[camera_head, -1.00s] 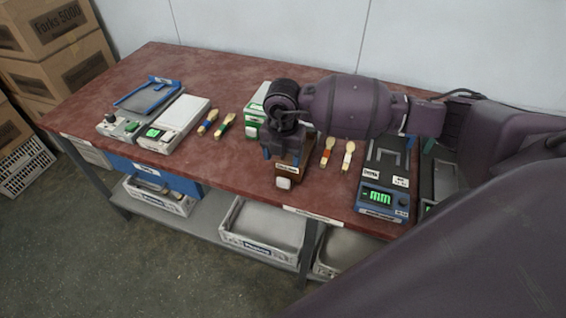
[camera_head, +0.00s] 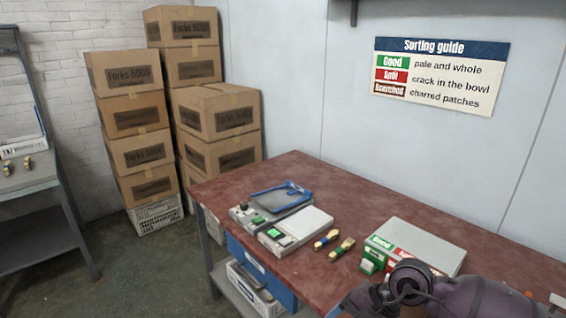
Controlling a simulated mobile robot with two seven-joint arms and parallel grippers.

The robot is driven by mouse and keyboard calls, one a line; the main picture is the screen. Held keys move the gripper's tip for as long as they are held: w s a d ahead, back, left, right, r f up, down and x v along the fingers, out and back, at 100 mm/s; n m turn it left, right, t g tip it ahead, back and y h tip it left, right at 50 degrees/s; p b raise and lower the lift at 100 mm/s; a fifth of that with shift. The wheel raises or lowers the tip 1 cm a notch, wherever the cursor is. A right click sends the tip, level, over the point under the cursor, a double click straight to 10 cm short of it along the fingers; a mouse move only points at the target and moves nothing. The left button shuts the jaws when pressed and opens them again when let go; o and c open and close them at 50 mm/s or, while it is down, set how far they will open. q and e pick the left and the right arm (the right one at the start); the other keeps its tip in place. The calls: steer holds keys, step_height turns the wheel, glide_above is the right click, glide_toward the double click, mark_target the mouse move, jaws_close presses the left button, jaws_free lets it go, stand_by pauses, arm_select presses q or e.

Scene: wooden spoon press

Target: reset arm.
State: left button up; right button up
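My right arm comes in at the bottom right corner. My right gripper (camera_head: 364,300) is at the bottom edge, at the table's front side; its fingertips are cut off, so I cannot tell if it is open or holds anything. My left gripper is not in view. Two spoons, one with a blue-marked handle (camera_head: 324,240) and one with a green-marked handle (camera_head: 341,250), lie left of a box with green and red labels (camera_head: 402,255). Small tips of what look like two more spoons show behind my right arm.
The red table (camera_head: 300,170) holds a blue-framed tray device (camera_head: 281,198) and a white-topped device with a green screen (camera_head: 296,229). Cardboard boxes (camera_head: 218,125) are stacked behind left. A sorting guide (camera_head: 440,75) hangs on the wall. Another table (camera_head: 25,182) stands far left.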

steer(key=s+a+r+t+y, duration=0.1)
steer(key=s+a+r+y, duration=0.1)
steer(key=a+r+y, duration=0.3)
step_height(320, 180, up, 9)
steer(key=w+m+t+y, duration=0.2)
steer(key=m+t+y, duration=0.2)
steer(key=m+t, duration=0.65)
steer(key=s+d+f+m+t+h, duration=0.1)
steer(key=d+f+m+t+h, duration=0.2)
steer(key=d+m+h, duration=0.5)
steer(key=s+d+f+m+t+h, duration=0.1)
steer(key=d+f+m+t+h, duration=0.2)
steer(key=d+m+h, duration=0.55)
steer(key=s+d+f+g, duration=0.1)
steer(key=s+f+g, duration=0.6)
steer(key=s, duration=0.3)
steer(key=s+d+f+g, duration=0.2)
steer(key=s+f+g, duration=0.45)
steer(key=s, duration=0.35)
steer(key=w+f+t, duration=0.7)
steer(key=f, duration=0.3)
steer(key=shift+a+t, duration=0.15)
steer(key=shift+t, duration=0.15)
steer(key=shift+w, duration=0.1)
steer(key=shift+c, duration=0.3)
